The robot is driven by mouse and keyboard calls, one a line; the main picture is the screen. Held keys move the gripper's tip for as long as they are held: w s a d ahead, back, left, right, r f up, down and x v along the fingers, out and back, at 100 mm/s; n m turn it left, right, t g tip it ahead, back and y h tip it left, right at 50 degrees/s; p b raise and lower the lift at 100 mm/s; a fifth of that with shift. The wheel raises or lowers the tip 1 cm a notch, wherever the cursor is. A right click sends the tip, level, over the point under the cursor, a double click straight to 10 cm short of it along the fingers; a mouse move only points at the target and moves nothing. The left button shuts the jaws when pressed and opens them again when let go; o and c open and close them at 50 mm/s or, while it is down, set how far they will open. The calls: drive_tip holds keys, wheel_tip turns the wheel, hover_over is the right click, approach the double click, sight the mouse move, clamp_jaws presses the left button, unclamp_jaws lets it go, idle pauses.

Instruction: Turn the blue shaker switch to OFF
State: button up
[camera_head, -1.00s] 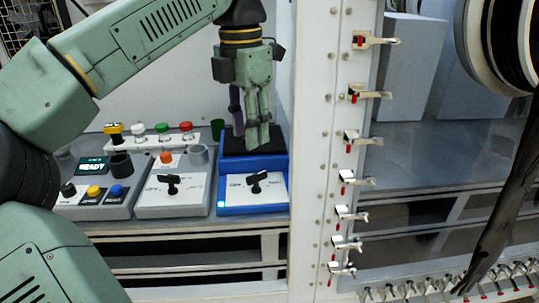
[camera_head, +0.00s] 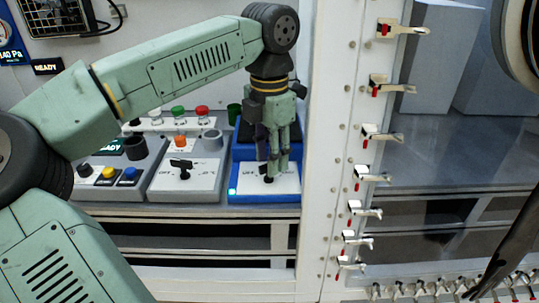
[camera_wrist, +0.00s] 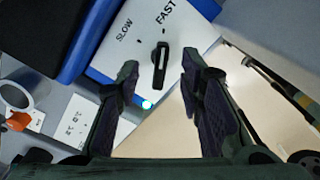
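The blue shaker (camera_head: 236,155) stands on the bench, with a black top and a white sloping front panel. Its black lever switch (camera_wrist: 160,66) sits on that panel, which reads SLOW and FAST in the wrist view; no OFF label is legible there. The lever's far end points up between these words, nearer FAST. My gripper (camera_head: 277,171) is over the panel and partly covers the switch in the head view. In the wrist view its fingers are apart, one each side of the switch, with visible gaps.
A grey unit (camera_head: 190,178) with a similar black switch stands left of the shaker. A button box (camera_head: 120,175) is further left. A white post (camera_head: 335,130) with red-tipped clamps rises close on the right.

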drive_tip(key=shift+f, duration=0.4)
drive_tip(key=shift+c, duration=0.3)
clamp_jaws()
